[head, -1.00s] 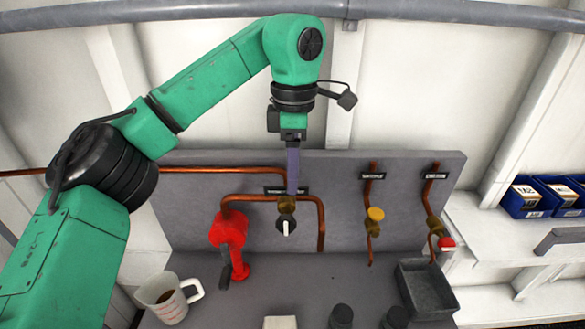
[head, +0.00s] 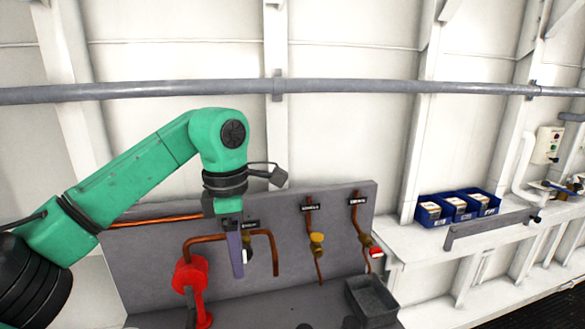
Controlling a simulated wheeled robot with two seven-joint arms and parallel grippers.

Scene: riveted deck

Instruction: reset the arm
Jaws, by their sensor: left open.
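My left arm (head: 130,180) is green with black joints and reaches in from the left. Its gripper (head: 236,262) points down in front of the grey panel, over the copper pipe loop and the left valve, which it partly hides. The gripper's finger looks purple-grey; it is open and I see nothing held in it. Whether it touches the pipe or valve I cannot tell. My right gripper is not in view.
The grey panel (head: 345,195) carries copper pipes, a middle valve with a yellow knob (head: 317,239) and a right valve with a red knob (head: 376,253). A red pump-like fitting (head: 189,275) stands left. A grey tray (head: 372,298) sits right. Blue bins (head: 457,207) stand on the shelf.

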